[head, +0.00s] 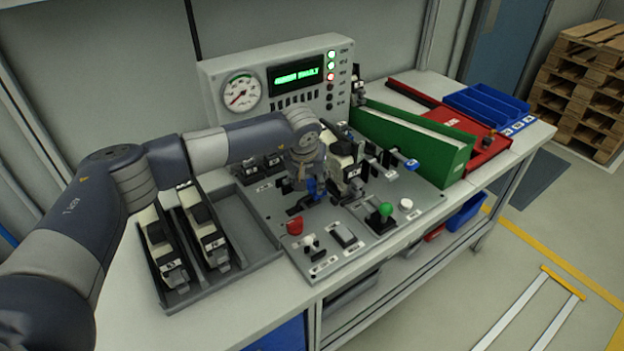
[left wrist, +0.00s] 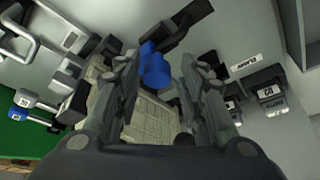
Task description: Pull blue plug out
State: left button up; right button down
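The blue plug (head: 317,189) is on the grey panel (head: 385,240), at the black fittings left of the panel's middle. My left gripper (head: 307,190) is right over it, pointing down and partly hiding it in the head view. In the left wrist view the blue plug (left wrist: 155,68) lies between the two fingertips of my left gripper (left wrist: 160,62), closer to the left finger. The fingers stand apart with a gap on the right side. I cannot tell whether the left finger touches the plug. My right gripper is not in view.
A white-and-black module (head: 345,160) stands close to the right of my left gripper. A red button (head: 295,225) and a green knob (head: 385,210) stick up nearby. A tray (head: 250,215) with modules lies left, a green bin (head: 415,140) right. A control box (head: 285,85) stands behind.

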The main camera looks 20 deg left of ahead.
pick_arm(q)
jog(key=shift+a, duration=0.2)
jog(key=shift+r, duration=0.1)
jog(key=shift+d+r, duration=0.15)
jog(key=shift+r, duration=0.15)
jog(key=v, duration=1.1)
jog(key=shift+s, duration=0.2)
